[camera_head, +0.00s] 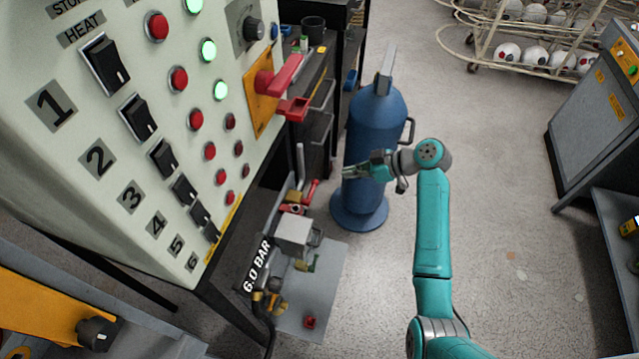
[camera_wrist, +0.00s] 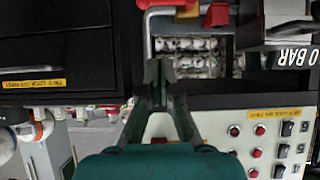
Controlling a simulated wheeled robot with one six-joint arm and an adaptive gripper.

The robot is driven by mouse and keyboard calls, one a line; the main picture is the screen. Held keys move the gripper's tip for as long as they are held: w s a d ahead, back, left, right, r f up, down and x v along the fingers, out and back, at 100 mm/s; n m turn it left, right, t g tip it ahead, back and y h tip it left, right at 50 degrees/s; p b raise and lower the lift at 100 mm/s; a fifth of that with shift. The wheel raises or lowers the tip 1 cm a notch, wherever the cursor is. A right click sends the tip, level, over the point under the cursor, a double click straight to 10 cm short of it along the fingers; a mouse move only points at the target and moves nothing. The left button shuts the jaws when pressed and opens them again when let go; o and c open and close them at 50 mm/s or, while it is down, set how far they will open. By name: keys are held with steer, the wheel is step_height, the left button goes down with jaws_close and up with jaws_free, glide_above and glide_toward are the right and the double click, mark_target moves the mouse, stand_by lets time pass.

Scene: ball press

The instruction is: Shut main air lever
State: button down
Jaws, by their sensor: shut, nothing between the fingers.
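My gripper (camera_head: 349,171) is shut and empty. In the head view it points left, in front of the blue cylinder (camera_head: 376,128). A red lever (camera_head: 310,191) is low to its left, on pipework beside the 6.0 BAR label (camera_head: 257,266); there is a gap between the fingertips and it. In the wrist view my shut fingers (camera_wrist: 159,72) point up the picture. A red handle (camera_wrist: 166,3) with a pale bent bar shows at the top edge, beyond the fingertips, partly cut off. I cannot tell for sure which red part is the main air lever.
The control panel (camera_head: 190,245) with switches and lamps fills the left. A larger red handle (camera_head: 278,76) on a yellow plate juts from its side. A dark drawer cabinet (camera_wrist: 55,60) shows in the wrist view. The floor (camera_head: 490,200) on the right is clear.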

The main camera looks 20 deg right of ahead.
steer(key=shift+a+f, duration=0.1)
glide_above(311, 193)
steer(key=d, duration=0.4)
step_height(311, 193, down, 5)
steer(key=shift+w+a+f, duration=0.1)
steer(key=shift+a+f, duration=0.1)
steer(key=shift+f, duration=0.55)
steer(key=shift+a+f, duration=0.25)
steer(key=shift+f, duration=0.45)
steer(key=shift+w+a+f, duration=0.1)
steer(key=shift+a+f, duration=0.1)
steer(key=shift+f, duration=0.55)
